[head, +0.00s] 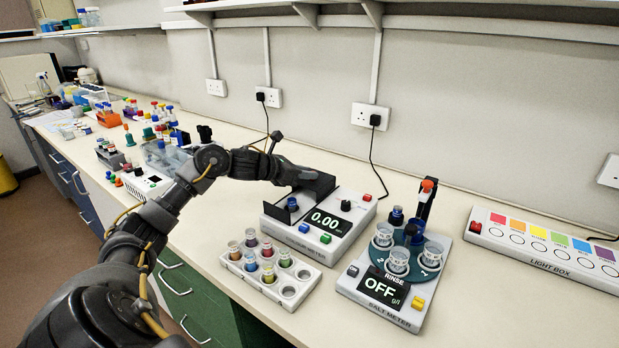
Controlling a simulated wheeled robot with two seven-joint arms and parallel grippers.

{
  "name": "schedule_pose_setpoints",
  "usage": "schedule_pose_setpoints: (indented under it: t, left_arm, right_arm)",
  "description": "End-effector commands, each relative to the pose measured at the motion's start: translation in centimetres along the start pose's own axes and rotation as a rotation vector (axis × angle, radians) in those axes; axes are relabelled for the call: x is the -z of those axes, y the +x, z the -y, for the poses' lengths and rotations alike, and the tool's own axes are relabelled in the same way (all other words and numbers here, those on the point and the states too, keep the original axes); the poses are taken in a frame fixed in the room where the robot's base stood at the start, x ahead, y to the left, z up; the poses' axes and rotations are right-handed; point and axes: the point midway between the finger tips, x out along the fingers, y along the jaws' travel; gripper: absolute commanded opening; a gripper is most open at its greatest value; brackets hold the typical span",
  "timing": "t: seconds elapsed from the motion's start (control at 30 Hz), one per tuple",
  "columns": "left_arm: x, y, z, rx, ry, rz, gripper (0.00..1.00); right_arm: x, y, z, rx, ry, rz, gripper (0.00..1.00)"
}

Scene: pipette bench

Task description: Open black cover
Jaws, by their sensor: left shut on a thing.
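The black cover (317,190) is on the white meter (345,194) whose screen reads 0.00. The cover stands raised at the meter's back left, and a blue-capped vial (292,204) shows in front of it. My left gripper (298,177) reaches in from the left and is shut on the black cover at its upper part. The fingertips are dark against the dark cover, so the exact grip is hard to see. My right gripper is not in view.
A white rack (230,262) with several coloured vials stands in front of the meter. To the right are a salt meter (348,284) reading OFF and a light box (545,256). Several small items crowd the bench at left. The bench's front right is clear.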

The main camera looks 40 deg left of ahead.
Motion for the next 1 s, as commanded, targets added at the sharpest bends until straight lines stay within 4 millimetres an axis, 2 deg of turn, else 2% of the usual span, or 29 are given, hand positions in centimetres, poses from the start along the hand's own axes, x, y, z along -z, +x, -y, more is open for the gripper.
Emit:
schedule_pose_setpoints:
  t: [0.07, 0.1, 0.23, 0.5, 0.63, 0.83, 1.0]
  left_arm:
    - [0.0, 0.0, 0.0, -0.001, 0.0, -0.002, 0.0]
    - [0.0, 0.0, 0.0, -0.002, 0.0, -0.002, 0.26]
    - [0.0, 0.0, 0.0, -0.001, 0.0, -0.001, 0.43]
    - [0.0, 0.1, 0.0, 0.0, 0.001, -0.001, 0.43]
    - [0.1, -0.7, -0.1, -0.002, 0.002, -0.001, 0.43]
    - [0.6, -4.1, -0.1, -0.004, 0.005, -0.005, 0.43]
    - [0.5, -6.9, 0.0, -0.001, 0.003, -0.004, 0.43]
  right_arm:
    - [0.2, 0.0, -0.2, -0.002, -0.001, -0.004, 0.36]
    - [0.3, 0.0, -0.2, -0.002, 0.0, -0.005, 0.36]
    - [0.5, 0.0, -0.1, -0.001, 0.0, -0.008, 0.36]
    - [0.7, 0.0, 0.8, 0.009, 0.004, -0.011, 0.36]
    - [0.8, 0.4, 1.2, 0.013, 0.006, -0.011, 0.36]
    - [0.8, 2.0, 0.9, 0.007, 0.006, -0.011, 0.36]
    - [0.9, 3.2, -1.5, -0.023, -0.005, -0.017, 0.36]
